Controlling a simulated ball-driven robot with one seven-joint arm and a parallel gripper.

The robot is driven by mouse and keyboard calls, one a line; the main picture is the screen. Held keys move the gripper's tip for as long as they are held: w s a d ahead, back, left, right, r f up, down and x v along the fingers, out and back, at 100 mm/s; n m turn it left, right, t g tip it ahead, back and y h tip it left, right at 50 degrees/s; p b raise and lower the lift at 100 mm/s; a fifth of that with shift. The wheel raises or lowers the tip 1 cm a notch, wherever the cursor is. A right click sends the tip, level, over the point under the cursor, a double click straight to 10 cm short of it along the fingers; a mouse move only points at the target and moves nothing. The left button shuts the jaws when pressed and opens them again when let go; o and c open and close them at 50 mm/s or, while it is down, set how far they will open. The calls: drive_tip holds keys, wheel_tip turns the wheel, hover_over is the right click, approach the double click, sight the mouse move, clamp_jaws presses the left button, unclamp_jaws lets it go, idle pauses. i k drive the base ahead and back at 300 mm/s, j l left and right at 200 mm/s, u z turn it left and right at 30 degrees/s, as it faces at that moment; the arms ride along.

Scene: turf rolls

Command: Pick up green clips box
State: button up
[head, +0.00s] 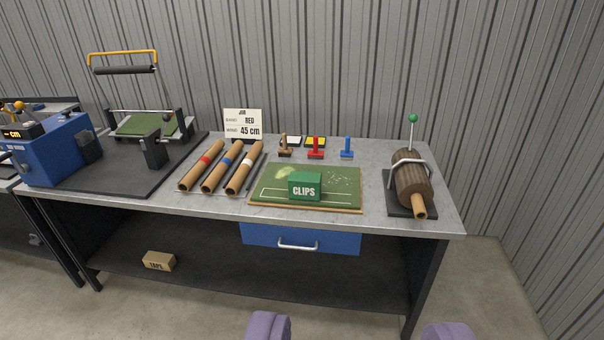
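The green clips box (304,186) carries the white word CLIPS on its front. It sits upright on a green turf-like mat (341,192) with white lines, near the front edge of the workbench. My gripper (358,332) shows only as two purple fingertips at the bottom edge of the head view. The fingertips are wide apart with bare floor and the dark lower shelf showing between them. My gripper is open and empty, lower in the picture than the box and apart from it.
Three brown rolls (215,167) with coloured bands lie left of the mat. Several small stamps (316,148) stand behind it. A wooden roller on a stand (411,183) is at right. A blue drawer (301,238) with a handle is below the benchtop (376,221).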

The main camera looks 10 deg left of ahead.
sight(303, 186)
drive_tip(key=i+u, duration=0.25)
drive_tip(key=i, duration=0.4)
drive_tip(key=i+u, duration=0.3)
drive_tip(key=i, duration=0.3)
drive_tip(key=i+j+z, duration=0.1)
drive_tip(key=i+z, duration=0.15)
drive_tip(key=i, duration=0.25)
drive_tip(key=i+j+z, duration=0.2)
drive_tip(key=i, duration=0.35)
drive_tip(key=i+j+z, duration=0.25)
drive_tip(key=i+z, duration=0.15)
drive_tip(key=i+j+z, duration=0.4)
